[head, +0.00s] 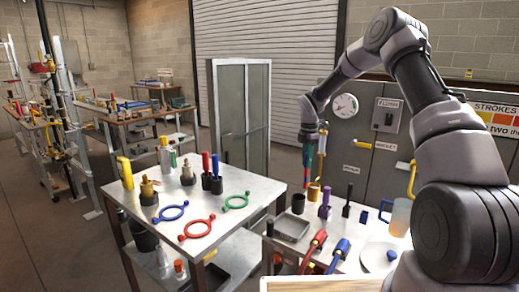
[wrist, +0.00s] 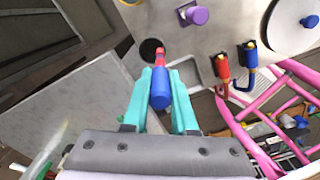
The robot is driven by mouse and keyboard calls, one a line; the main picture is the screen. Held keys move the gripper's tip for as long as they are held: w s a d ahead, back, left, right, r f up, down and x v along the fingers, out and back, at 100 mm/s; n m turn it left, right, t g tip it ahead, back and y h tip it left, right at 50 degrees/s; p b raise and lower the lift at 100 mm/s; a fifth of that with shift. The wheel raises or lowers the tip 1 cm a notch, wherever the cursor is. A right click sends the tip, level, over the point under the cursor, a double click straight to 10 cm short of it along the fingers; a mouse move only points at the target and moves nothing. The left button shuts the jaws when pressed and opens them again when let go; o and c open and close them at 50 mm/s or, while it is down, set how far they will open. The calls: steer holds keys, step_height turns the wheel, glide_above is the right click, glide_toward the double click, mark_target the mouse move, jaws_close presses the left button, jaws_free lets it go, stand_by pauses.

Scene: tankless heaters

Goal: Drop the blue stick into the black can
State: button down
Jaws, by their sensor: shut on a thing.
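My gripper (wrist: 160,78) has teal fingers closed around a blue stick (wrist: 160,90). A red part (wrist: 160,56) shows at the stick's far end. In the head view my gripper (head: 314,158) hangs above the right-hand table. A black can (wrist: 150,47) stands on that table, its dark round mouth showing just beyond and slightly left of the red end in the wrist view. The can also shows in the head view (head: 298,204), below and left of my gripper. The stick looks to be above the can and apart from it; the exact height is unclear.
A grey tray (head: 291,228) lies beside the can. A purple piece (head: 325,203), a red-handled tool (head: 313,245), a blue-handled tool (head: 339,252) and a clear pitcher (head: 400,215) share the table. The left table (head: 195,225) holds coloured rings and dark cups with sticks.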

steer(key=shift+w+a+f, duration=0.15)
steer(key=shift+f, duration=2.8)
steer(key=c, duration=0.6)
jaws_free()
steer(key=shift+c, duration=0.2)
steer(key=shift+r, duration=0.1)
step_height(320, 180, up, 11)
steer(key=shift+f, duration=0.2)
